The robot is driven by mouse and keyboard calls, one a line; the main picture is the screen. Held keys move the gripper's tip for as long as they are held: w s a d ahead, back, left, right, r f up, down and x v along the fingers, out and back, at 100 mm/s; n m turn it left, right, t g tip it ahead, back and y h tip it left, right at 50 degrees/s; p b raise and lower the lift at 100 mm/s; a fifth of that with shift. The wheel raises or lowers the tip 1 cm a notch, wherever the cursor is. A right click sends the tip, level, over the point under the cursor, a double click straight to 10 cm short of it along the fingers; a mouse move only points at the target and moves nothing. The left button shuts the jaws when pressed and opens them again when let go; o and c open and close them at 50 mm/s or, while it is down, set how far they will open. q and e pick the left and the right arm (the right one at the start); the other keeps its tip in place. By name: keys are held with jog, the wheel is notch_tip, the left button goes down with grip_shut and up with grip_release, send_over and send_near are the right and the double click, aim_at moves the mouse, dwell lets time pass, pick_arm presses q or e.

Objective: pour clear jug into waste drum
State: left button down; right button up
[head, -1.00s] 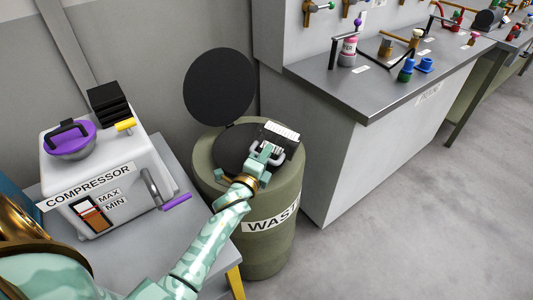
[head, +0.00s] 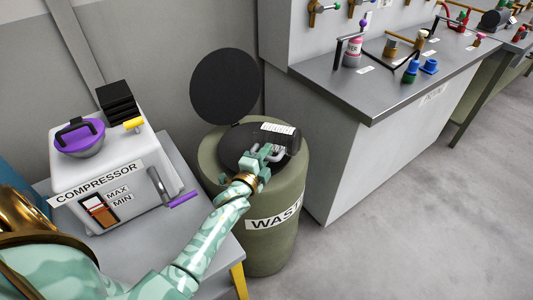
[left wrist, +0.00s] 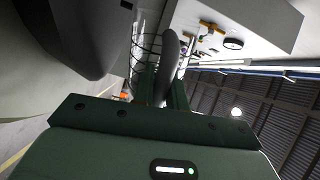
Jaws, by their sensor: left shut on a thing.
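The waste drum (head: 284,188) is olive green, with a white label on its side and its round dark lid (head: 224,87) standing open at the back. My left gripper (head: 254,158) is over the drum's mouth, shut on the jug's pale handle. The jug (head: 288,145) looks dark and see-through, with a white label on its upper side; it lies tipped over the opening. In the left wrist view the grey curved handle (left wrist: 168,65) is between the fingers. Whether liquid flows out is not visible. My right gripper is not in view.
A compressor (head: 145,170) with a purple cap and a purple-tipped lever stands on a grey table (head: 205,240) left of the drum. A workbench (head: 395,95) with bottles and valves is at the right. Open floor (head: 430,220) lies in front of it.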

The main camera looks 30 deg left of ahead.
aim_at(264, 143)
pick_arm(q)
jog(key=shift+a+r+n+p, duration=0.2)
jog(key=shift+n+p, duration=0.1)
jog(key=shift+n, duration=0.1)
dwell(0.8)
notch_tip(264, 143, up, 2)
jog(key=m, duration=0.7)
jog(key=r+m, duration=0.1)
jog(key=m, duration=0.1)
jog(key=shift+r+m, duration=0.25)
jog(key=shift+m, duration=0.45)
notch_tip(264, 143, up, 4)
jog(key=m, duration=0.3)
jog(key=m+p, duration=0.1)
jog(key=m, duration=0.2)
jog(key=m+p, duration=0.1)
jog(key=m, duration=0.2)
jog(key=shift+f+m, duration=0.25)
jog(key=shift+m, duration=0.15)
